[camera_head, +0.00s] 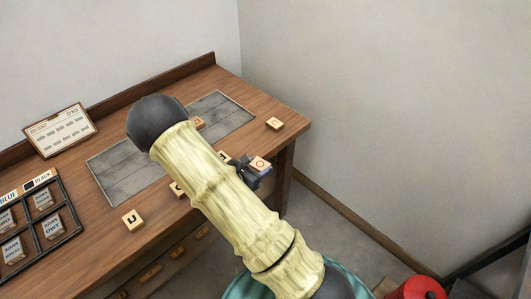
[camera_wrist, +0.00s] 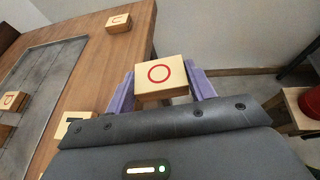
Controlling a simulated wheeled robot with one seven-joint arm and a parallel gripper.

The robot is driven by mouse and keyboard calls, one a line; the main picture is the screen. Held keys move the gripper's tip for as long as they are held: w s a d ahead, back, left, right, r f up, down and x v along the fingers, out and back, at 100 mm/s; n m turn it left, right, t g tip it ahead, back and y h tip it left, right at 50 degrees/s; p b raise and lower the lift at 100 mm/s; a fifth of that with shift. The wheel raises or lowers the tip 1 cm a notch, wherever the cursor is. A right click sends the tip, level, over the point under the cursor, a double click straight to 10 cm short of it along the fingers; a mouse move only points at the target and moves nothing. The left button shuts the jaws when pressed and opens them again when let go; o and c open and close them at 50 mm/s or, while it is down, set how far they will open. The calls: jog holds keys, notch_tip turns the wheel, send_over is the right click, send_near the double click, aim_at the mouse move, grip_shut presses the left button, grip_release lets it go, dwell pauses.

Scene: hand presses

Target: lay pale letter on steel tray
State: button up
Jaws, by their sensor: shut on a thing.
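My gripper (camera_wrist: 163,84) is shut on a pale wooden letter block (camera_wrist: 158,70) with a red O on its face. One purple finger is on each side of the block. In the head view the held block (camera_head: 260,163) shows just right of my arm, by the table's front edge. The steel tray (camera_head: 112,168) is a flat grey plate on the table, partly covered by my arm; in the wrist view it lies at the left (camera_wrist: 45,80). One letter block (camera_head: 198,123) appears to lie on the tray, partly hidden.
More letter blocks lie on the wooden table: one at the right corner (camera_head: 274,124), one at the front left (camera_head: 133,219), one half hidden (camera_head: 176,189). A compartment rack (camera_head: 63,239) and a printed card (camera_head: 60,130) stand left. A red object (camera_head: 418,289) is at lower right.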

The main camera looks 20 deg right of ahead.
jog(key=s+a+f+n+t+y, duration=0.1)
jog(key=s+a+f+n+t, duration=0.1)
jog(key=a+f, duration=0.4)
jog(key=shift+s+a+f, duration=0.35)
jog(key=shift+s+a, duration=0.2)
jog(key=shift+a, duration=0.3)
